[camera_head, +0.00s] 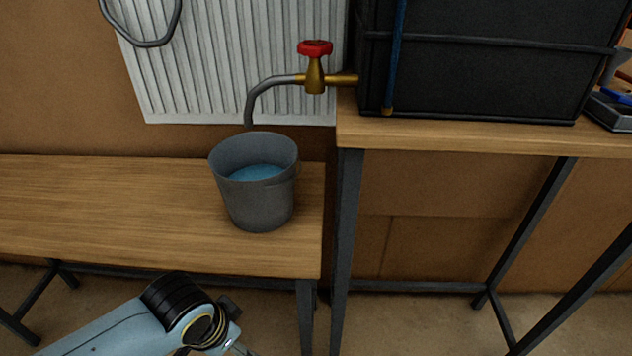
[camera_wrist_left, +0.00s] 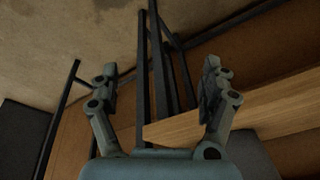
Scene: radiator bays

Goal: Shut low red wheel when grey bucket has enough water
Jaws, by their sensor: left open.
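The red wheel (camera_head: 315,48) sits on top of a brass valve (camera_head: 315,76) at the side of a black tank. A grey spout (camera_head: 262,90) curves down from the valve to just above the grey bucket (camera_head: 252,195). The bucket stands upright on the lower wooden bench, with blue water (camera_head: 256,173) showing inside below the rim. No clear stream shows between spout and bucket. My left gripper (camera_wrist_left: 158,88) is open and empty in the left wrist view, with a bench edge beyond its fingers. In the head view my left arm is low, below the bench. My right gripper is not visible.
The lower bench (camera_head: 110,205) is clear left of the bucket. A higher bench (camera_head: 480,138) holds the black tank (camera_head: 480,70), with a blue vertical tube (camera_head: 396,50) on its front. A white ribbed radiator (camera_head: 220,70) is behind the spout. A tray (camera_head: 610,108) lies far right.

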